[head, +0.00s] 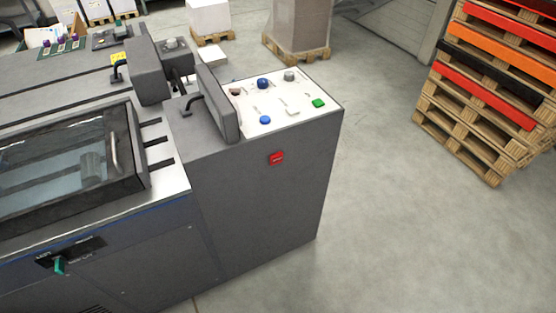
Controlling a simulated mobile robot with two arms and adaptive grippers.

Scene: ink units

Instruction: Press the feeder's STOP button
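The feeder (265,215) is a grey machine cabinet at the middle of the head view. A small red button or switch (276,158) with a pale, unreadable mark sits high on its front face. On its white top panel (275,107) are a green button (318,103), a blue button (265,120), a white button (292,111), a dark blue knob (263,83) and a grey knob (289,76). I cannot read any STOP label. Neither of my grippers is in view.
A grey upright cover with a handle (218,105) stands at the panel's left edge. A glazed machine cover (75,165) lies further left. Stacked pallets (490,90) stand at the right. The floor (400,230) between feeder and pallets is clear.

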